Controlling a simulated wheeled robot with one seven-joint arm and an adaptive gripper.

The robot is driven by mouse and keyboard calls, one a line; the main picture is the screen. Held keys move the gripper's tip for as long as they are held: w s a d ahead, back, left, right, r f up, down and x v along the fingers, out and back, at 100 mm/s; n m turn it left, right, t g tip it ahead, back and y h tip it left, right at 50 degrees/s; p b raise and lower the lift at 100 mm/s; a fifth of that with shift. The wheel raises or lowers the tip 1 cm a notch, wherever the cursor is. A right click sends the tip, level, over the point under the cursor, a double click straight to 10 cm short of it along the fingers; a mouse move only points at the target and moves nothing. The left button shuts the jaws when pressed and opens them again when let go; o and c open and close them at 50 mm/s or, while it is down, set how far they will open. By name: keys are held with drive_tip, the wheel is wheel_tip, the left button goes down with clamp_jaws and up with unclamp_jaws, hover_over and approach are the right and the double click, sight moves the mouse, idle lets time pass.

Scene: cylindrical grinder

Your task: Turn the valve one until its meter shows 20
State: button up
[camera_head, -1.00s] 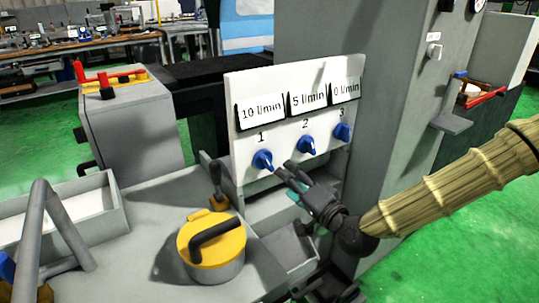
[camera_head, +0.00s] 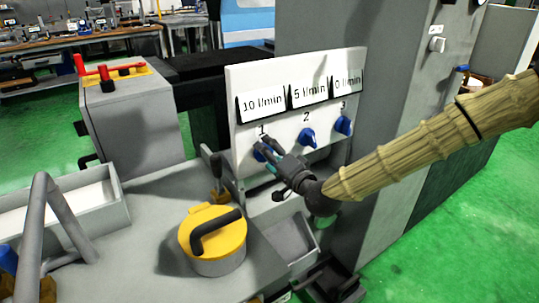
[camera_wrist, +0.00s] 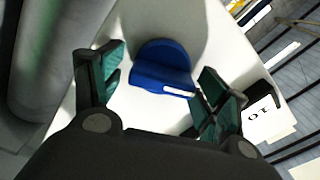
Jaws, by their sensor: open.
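Valve one, a blue knob with a white pointer line, sits on the white panel (camera_head: 240,87); in the wrist view the blue knob (camera_wrist: 162,68) lies between and just beyond my finger tips. In the head view valve one (camera_head: 262,152) is partly hidden by my fingers. Its meter (camera_head: 262,105) above reads 10 l/min. My gripper (camera_head: 264,152) is open in front of valve one, its two fingers to either side of the knob; it also shows in the wrist view (camera_wrist: 160,75). I cannot tell whether a finger touches the knob.
Valve two (camera_head: 307,138) and valve three (camera_head: 343,125) are to the right on the same panel, under meters reading 5 and 0 l/min. A yellow-lidded pot (camera_head: 218,250) stands below, in front. A small lever (camera_head: 216,177) stands at the panel's lower left.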

drive_tip(key=shift+c, duration=0.4)
drive_tip(key=c, duration=0.9)
drive_tip(key=shift+a+r+n, duration=0.1)
drive_tip(key=shift+n, duration=2.9)
drive_tip(key=o, duration=1)
